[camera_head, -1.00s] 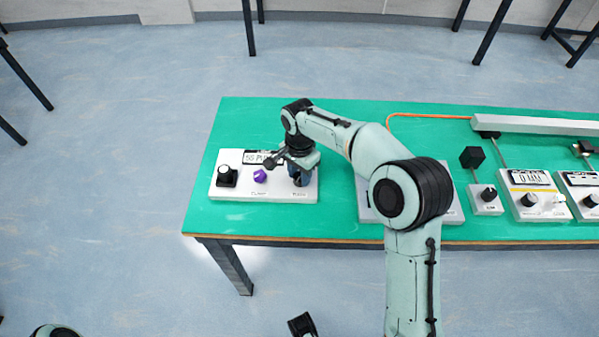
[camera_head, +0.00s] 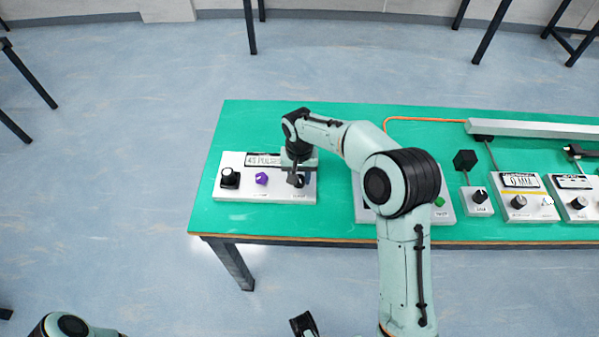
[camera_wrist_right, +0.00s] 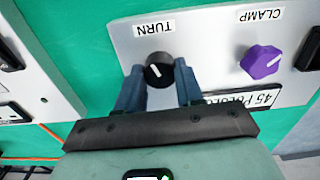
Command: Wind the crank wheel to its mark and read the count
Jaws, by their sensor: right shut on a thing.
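The black knob labelled TURN (camera_wrist_right: 158,72), with a white pointer line, stands on a white panel (camera_wrist_right: 205,38), which also shows in the head view (camera_head: 238,192). My right gripper (camera_head: 297,181) is over the right end of this panel. In the right wrist view its two blue fingers (camera_wrist_right: 159,84) are shut on the knob, one on each side.
A purple CLAMP knob (camera_wrist_right: 261,61) and another black knob (camera_head: 229,177) share the panel. A second panel (camera_head: 446,213) lies behind my right arm. Several knob boxes (camera_head: 522,204) stand at the right of the green table (camera_head: 330,222).

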